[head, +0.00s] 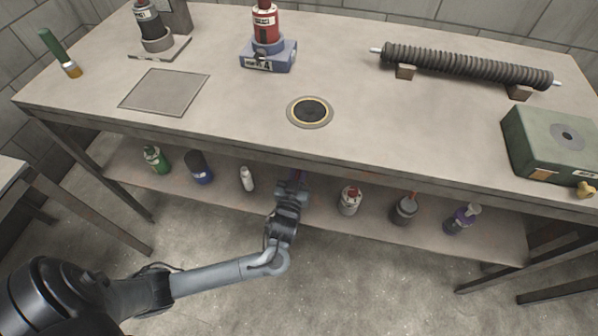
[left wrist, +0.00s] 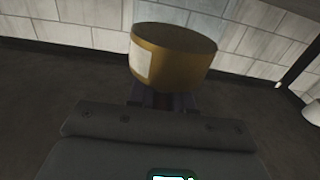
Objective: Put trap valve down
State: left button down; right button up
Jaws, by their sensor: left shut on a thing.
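My left gripper (head: 292,186) reaches to the lower shelf, under the front edge of the table. In the left wrist view the gripper (left wrist: 162,100) is shut on a brass-coloured cylinder (left wrist: 185,58) with a pale label, held just beyond the fingers. The frames do not show for certain that this is the trap valve. In the head view the held thing is mostly hidden by the gripper and the table edge, so I cannot tell whether it touches the shelf. My right gripper is not in view.
The lower shelf (head: 320,215) holds a white bottle (head: 247,179) left of the gripper and a white-and-red can (head: 350,200) right of it. Above are a round table port (head: 311,111), a ribbed tube (head: 465,64) and a green box (head: 550,145). The table's middle is mostly clear.

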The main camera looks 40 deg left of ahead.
pick_arm(q)
jog(key=shift+f, duration=0.15)
jog(key=c, duration=1)
grip_release()
jog(key=shift+c, duration=0.2)
jog(key=shift+r, duration=0.2)
